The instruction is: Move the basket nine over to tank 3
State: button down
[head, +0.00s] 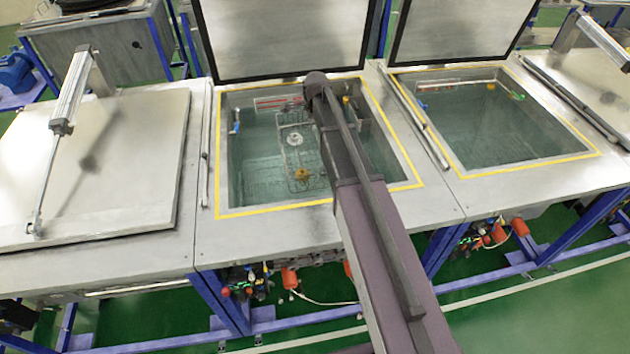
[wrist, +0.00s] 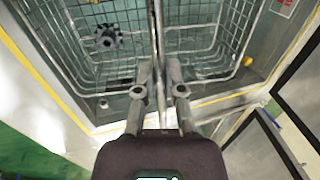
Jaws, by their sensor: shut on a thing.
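A wire basket (head: 289,160) is in the open, water-filled tank (head: 250,212) in the middle of the head view, partly hidden by my arm. In the wrist view the basket (wrist: 205,68) fills the upper part, with a dark gear-like part (wrist: 107,37) inside. My gripper (wrist: 158,88) is shut on the basket's upright central bar. In the head view my gripper is hidden behind my arm. A second open tank (head: 520,160) to the right holds water and no basket that I can see. I can read no tank or basket numbers.
Raised lids (head: 285,40) stand behind both open tanks. A shut lid (head: 100,160) with a pneumatic cylinder (head: 70,92) covers the left station. A steel divider with a rod (head: 418,115) lies between the open tanks. Another cylinder (head: 604,42) is at far right.

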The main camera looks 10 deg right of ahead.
jog(key=shift+r+p, duration=4.05)
jog(key=shift+r, duration=0.25)
jog(key=shift+d, duration=0.1)
dwell(1.8)
